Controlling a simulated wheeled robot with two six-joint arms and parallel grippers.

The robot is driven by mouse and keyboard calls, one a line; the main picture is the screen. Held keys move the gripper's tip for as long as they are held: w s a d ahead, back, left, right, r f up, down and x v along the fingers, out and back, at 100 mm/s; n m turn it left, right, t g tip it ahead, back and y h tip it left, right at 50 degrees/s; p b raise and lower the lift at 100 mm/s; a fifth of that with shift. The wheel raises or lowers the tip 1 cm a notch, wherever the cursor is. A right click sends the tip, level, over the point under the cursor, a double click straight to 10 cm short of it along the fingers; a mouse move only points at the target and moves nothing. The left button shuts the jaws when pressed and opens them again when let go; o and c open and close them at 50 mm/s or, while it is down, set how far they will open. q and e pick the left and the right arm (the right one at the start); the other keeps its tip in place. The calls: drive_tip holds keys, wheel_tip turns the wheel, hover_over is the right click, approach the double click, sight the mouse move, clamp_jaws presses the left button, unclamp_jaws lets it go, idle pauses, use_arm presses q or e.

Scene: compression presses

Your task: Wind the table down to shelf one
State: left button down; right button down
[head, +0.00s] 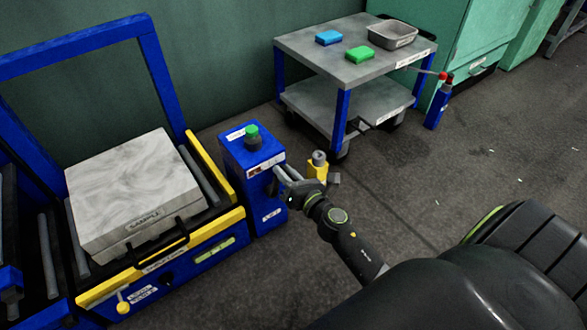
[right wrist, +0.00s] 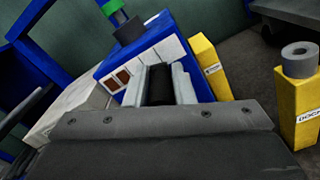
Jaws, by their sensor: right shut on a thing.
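The roller table (head: 217,228) with yellow and blue edges is at the left in the head view. A grey marbled block labelled SAMPLE (head: 137,190) rests on it. A blue control box (head: 252,158) with a green-topped button (head: 252,137) stands beside the table. My right gripper (head: 280,176) is at the box's right side. In the right wrist view my gripper (right wrist: 160,84) is shut on a dark part (right wrist: 160,86) at the box's face. Its shape is mostly hidden by the fingers. My left gripper is not in view.
A grey two-shelf cart (head: 347,68) stands at the back with a blue block (head: 329,38), a green block (head: 360,55) and a metal tray (head: 392,37). A yellow post (head: 317,170) stands close to my right gripper. The floor at the right is mostly clear.

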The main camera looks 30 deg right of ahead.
drive_tip(key=shift+a+r+n, duration=0.15)
drive_tip(key=shift+a+n, duration=0.15)
drive_tip(key=shift+a, duration=0.25)
drive_tip(key=shift+s+a+n, duration=0.15)
drive_tip(key=shift+a+n, duration=0.6)
drive_tip(key=shift+n, duration=0.25)
drive_tip(key=shift+a+n, duration=0.2)
drive_tip(key=shift+n, duration=0.1)
drive_tip(key=c, duration=1.3)
unclamp_jaws()
drive_tip(key=shift+a, duration=0.1)
